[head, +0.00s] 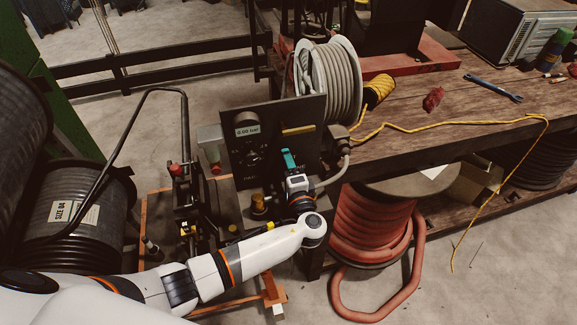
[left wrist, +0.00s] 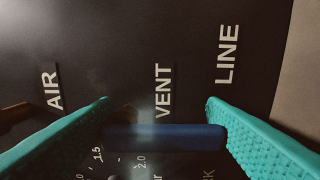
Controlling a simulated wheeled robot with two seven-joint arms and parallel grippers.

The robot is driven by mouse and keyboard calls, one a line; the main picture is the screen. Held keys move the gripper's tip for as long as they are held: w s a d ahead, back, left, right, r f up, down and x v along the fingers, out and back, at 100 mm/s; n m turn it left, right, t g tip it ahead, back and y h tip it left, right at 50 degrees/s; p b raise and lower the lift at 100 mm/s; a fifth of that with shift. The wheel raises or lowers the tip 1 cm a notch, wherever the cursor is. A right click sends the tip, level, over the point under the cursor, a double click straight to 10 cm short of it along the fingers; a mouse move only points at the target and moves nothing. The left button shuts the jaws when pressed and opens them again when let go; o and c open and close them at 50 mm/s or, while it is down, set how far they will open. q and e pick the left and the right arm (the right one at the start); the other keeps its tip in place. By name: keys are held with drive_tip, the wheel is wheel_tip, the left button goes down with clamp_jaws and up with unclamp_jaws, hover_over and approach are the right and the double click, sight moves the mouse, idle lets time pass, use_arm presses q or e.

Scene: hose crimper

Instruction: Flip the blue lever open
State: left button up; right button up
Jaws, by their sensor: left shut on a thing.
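The blue lever (left wrist: 165,138) shows in the left wrist view as a dark blue bar across the lower middle, in front of a black panel lettered AIR, VENT and LINE. The teal fingers of my left gripper (left wrist: 158,110) are at its two ends, shut on it. In the head view my left gripper (head: 288,160) is at the front of the black control panel (head: 262,105). The lever cannot be made out there, hidden by the gripper. My right gripper is not in view.
The wooden bench (head: 430,135) holds a blue wrench (head: 493,88) and yellow cable. A red hose reel (head: 370,225) stands below right.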

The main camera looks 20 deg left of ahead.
use_arm(q)
drive_tip(key=shift+s+f, duration=0.15)
drive_tip(key=shift+f, duration=0.15)
drive_tip(key=o, duration=0.8)
drive_tip(key=shift+o, duration=0.7)
drive_tip(key=shift+r, duration=0.15)
drive_tip(key=b+v, duration=0.4)
drive_tip(key=v, duration=0.8)
